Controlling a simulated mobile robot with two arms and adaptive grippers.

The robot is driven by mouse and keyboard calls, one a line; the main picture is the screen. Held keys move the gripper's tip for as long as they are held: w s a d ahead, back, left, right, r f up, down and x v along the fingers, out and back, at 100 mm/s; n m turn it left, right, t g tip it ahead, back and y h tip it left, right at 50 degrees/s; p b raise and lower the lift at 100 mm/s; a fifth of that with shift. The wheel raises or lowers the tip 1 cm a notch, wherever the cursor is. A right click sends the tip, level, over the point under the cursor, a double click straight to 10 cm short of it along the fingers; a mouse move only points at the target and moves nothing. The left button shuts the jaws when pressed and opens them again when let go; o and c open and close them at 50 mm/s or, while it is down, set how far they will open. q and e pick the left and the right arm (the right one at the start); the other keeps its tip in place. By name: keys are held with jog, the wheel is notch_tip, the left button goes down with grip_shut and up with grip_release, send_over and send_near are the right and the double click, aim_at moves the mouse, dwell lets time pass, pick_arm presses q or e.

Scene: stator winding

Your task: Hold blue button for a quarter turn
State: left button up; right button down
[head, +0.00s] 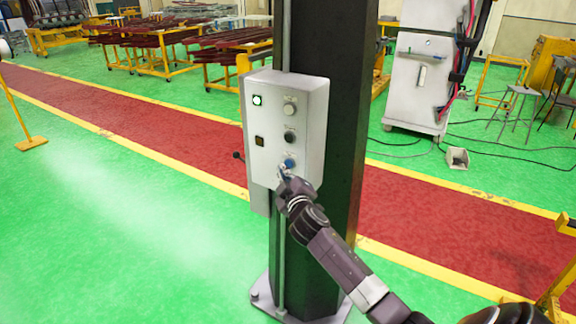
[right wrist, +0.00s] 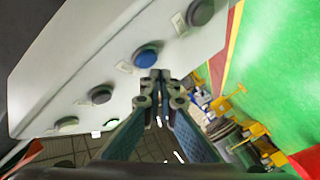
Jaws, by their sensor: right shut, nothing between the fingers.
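In the right wrist view the blue button (right wrist: 147,56) shows just beyond my fingertips. My right gripper (head: 284,172) is shut and empty, with its tips at the lower edge of the button. My left gripper is not in view.
The box is fixed to a dark column (head: 335,120) on a base plate (head: 262,300). A green lamp (head: 257,100) glows on the box. A black button (head: 290,136) sits above the blue one. Green floor (head: 130,230) lies open at left.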

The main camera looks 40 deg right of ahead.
jog(key=shift+d, duration=0.1)
dwell(0.5)
jog(key=shift+w+d, duration=0.2)
jog(key=shift+d, duration=0.1)
jog(key=shift+w+d, duration=0.1)
jog(key=shift+d, duration=0.3)
dwell(6.7)
